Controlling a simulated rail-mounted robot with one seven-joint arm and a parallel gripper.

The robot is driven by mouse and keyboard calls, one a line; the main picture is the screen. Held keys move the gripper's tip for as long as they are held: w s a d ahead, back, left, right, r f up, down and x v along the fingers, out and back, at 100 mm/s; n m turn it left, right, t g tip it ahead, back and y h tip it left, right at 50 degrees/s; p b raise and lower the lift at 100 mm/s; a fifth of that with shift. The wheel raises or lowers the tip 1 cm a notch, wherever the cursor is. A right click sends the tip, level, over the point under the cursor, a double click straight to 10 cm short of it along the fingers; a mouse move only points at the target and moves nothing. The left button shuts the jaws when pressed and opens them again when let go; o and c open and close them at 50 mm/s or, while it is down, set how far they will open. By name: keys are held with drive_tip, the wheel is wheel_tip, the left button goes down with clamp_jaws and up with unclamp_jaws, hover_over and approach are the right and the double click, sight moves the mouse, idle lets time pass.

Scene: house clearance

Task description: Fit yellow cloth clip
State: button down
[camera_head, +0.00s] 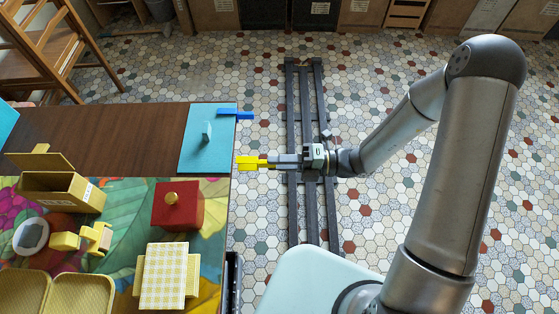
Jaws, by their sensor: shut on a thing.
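My gripper (274,160) is beyond the right edge of the table and shut on the yellow cloth clip (247,162). The clip points left, with its tip at the table's edge near the front corner of a light-blue panel (190,158). I cannot tell whether the tip touches the edge. A blue clip (236,114) sits at the same edge farther back, over the light-blue panel. A colourful leaf-patterned cloth (215,215) covers the near part of the table.
A small teal piece (207,131) stands on the panel. A red box with a knob (178,205), a checked yellow cloth stack (164,275) and an open tan box (62,191) stand on the patterned cloth. Bare dark wood (110,135) lies behind. Dark rails (306,85) run along the tiled floor.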

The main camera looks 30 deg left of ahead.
sight(258, 163)
drive_tip(key=shift+a, duration=0.1)
drive_tip(key=shift+p+x, duration=0.55)
drive_tip(key=shift+x, duration=2.3)
drive_tip(key=c, duration=0.7)
unclamp_jaws()
drive_tip(key=shift+c, duration=0.2)
drive_tip(key=p+v, duration=0.1)
drive_tip(key=v, duration=0.5)
drive_tip(key=v, duration=1.7)
